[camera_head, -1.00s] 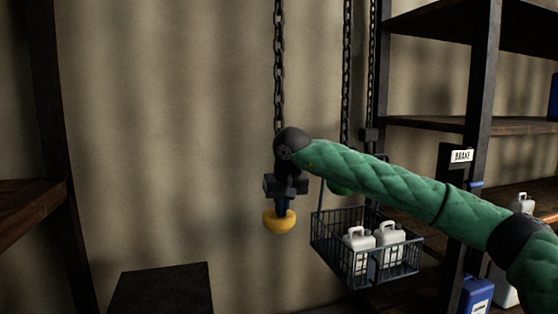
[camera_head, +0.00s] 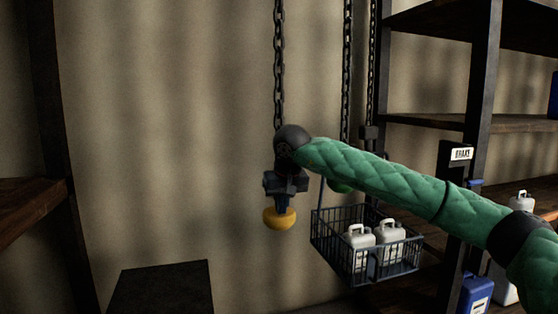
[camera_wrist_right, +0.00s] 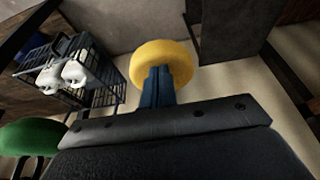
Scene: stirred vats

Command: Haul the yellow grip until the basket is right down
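The yellow grip (camera_head: 279,219) is a round knob below the hanging dark chain (camera_head: 279,70). It also shows in the right wrist view (camera_wrist_right: 165,58). My right gripper (camera_head: 283,205) points down onto it from above. Its blue fingers are close together and end at the yellow grip, shut on it; the contact is partly hidden. The dark wire basket (camera_head: 328,240) hangs to the right, behind my right arm, with white jugs (camera_head: 390,238) in it. Its clearance from what lies below cannot be told. My left gripper is not in view.
A green knob (camera_head: 341,187) is partly hidden behind my right forearm. A BRAKE sign (camera_head: 461,154) is on the right shelf post. Shelves (camera_head: 450,122) stand right, another (camera_head: 30,205) left. A dark block (camera_head: 160,290) is low in front.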

